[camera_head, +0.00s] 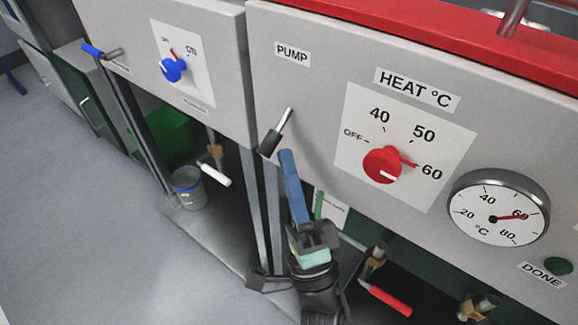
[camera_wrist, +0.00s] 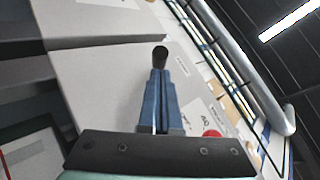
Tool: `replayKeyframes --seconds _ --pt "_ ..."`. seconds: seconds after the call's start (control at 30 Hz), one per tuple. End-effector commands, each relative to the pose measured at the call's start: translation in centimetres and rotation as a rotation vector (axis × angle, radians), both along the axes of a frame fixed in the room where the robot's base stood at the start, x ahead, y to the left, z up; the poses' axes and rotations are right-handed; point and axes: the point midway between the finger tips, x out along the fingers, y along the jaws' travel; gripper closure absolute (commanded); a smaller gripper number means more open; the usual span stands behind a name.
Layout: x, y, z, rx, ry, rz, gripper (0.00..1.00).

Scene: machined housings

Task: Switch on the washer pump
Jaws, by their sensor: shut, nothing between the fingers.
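The PUMP label (camera_head: 292,54) is on a grey panel. Below it a lever with a metal stem and black grip (camera_head: 269,144) sticks out, its grip end down and to the left. My gripper (camera_head: 286,154) is shut and empty, its blue fingers pointing up just below and right of the grip. In the wrist view the fingers (camera_wrist: 159,73) meet the black lever end (camera_wrist: 160,53) in line. I cannot tell whether they touch. No on or off marks show beside the lever.
Right of the lever are a red heat knob (camera_head: 383,164) and a temperature dial (camera_head: 498,215). Left is a blue knob (camera_head: 173,69) on another panel. Below hang a white-handled valve (camera_head: 216,174) and a red-handled valve (camera_head: 390,300). A bucket (camera_head: 188,188) stands on the lower shelf.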

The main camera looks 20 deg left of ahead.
Motion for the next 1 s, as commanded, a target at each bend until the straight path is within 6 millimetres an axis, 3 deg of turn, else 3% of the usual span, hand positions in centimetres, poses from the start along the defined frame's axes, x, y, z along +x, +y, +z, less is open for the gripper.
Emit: replayKeyframes --seconds 1.0 --pt "-0.12 0.08 1.08 0.047 0.133 0.002 1.0"
